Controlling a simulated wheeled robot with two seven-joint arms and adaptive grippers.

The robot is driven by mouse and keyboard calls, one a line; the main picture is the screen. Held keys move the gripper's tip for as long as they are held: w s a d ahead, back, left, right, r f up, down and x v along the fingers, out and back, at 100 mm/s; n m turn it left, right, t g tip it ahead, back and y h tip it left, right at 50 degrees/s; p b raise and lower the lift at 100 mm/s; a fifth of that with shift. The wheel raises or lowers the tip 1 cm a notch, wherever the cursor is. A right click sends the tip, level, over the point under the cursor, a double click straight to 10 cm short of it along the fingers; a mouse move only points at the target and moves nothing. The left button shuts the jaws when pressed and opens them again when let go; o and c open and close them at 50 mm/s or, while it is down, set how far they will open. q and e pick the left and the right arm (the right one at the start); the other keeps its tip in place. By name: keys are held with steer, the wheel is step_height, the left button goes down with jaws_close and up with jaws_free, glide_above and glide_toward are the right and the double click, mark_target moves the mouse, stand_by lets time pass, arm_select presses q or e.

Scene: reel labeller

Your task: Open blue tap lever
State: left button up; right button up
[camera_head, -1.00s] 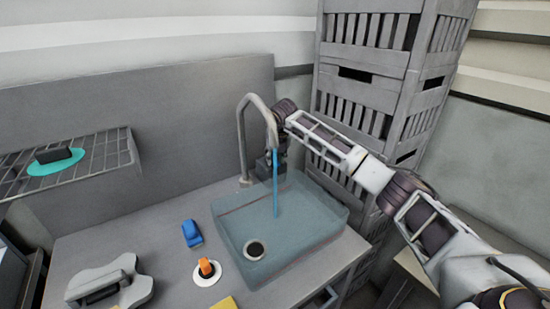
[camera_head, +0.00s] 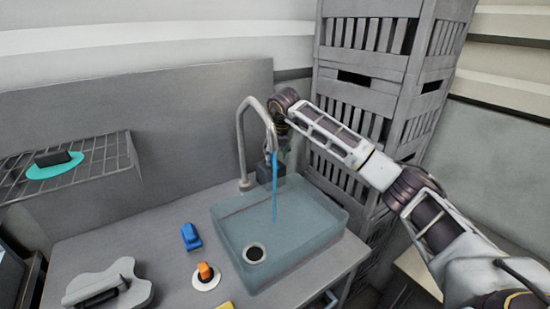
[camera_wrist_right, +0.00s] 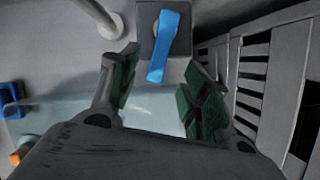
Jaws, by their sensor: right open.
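The blue tap lever (camera_wrist_right: 165,45) sits on a dark grey block (camera_wrist_right: 150,22) in the right wrist view and points down and slightly left. In the head view the block (camera_head: 265,174) stands behind the sink, and the lever is not clear there. My right gripper (camera_wrist_right: 163,68) is open, and its green-padded fingers lie on either side of the lever's lower end in the picture. Contact cannot be told. The curved tap spout (camera_head: 240,135) rises left of the block, with a thin blue stream (camera_head: 275,190) below its mouth. My left gripper is not in view.
The pale blue sink basin (camera_head: 330,222) lies below the spout. A blue block (camera_head: 190,236) and an orange piece (camera_head: 205,271) on a white disc are left of it. Tall grey crates (camera_head: 365,60) stand close to the right. A wire rack (camera_head: 105,155) is at left.

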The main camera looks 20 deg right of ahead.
steer(key=v, duration=0.6)
steer(key=shift+s+r, duration=0.1)
